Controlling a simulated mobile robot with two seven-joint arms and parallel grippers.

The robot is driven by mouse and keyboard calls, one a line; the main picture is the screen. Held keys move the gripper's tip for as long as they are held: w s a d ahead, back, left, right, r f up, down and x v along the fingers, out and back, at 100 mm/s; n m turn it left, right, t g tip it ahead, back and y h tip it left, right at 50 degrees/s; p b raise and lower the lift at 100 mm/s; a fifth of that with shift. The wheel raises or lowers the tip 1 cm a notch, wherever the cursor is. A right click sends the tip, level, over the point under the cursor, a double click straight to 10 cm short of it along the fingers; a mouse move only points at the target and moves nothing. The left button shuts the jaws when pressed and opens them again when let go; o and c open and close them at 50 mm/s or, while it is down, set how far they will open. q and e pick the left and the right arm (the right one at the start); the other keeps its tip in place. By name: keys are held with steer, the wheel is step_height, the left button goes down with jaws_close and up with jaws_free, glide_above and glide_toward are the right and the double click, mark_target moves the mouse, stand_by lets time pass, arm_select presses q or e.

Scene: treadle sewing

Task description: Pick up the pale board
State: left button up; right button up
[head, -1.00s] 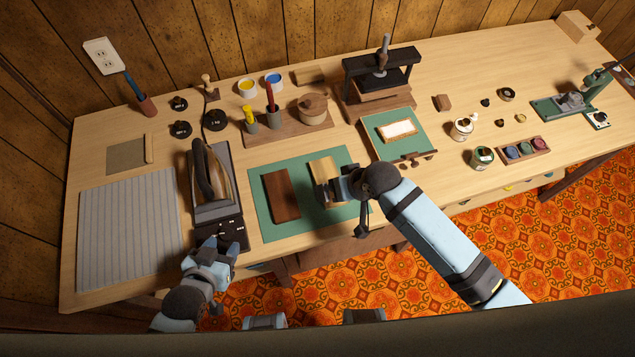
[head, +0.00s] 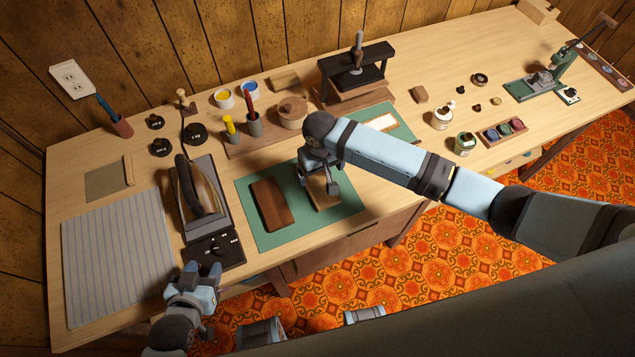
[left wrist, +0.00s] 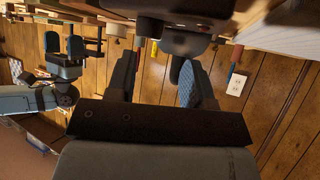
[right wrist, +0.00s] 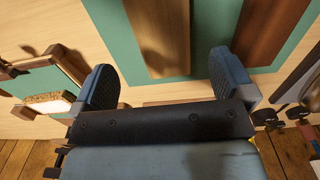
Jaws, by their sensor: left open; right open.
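The pale board (head: 320,198) lies flat on the green mat (head: 345,212), partly hidden by my right gripper in the head view. The dark brown board (head: 270,204) lies to its left on the same mat. My right gripper (head: 318,180) is open over the pale board. In the right wrist view the pale board (right wrist: 158,30) shows between the two spread fingers (right wrist: 165,78), its near end close to the gripper; I cannot tell whether they touch it. My left gripper (head: 202,270) is open and empty at the front edge, near the iron's base.
The iron (head: 200,190) stands on its dark base left of the mat. A striped grey pad (head: 117,255) covers the left corner. The press (head: 355,72) and a wooden holder with tools (head: 240,145) stand behind. A second green mat (head: 398,113) lies to the right.

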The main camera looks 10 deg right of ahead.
mark_target(319, 185)
steer(key=shift+s+a+f, duration=0.1)
steer(key=shift+a+f, duration=0.05)
steer(key=shift+f, duration=3.2)
steer(key=c, duration=1)
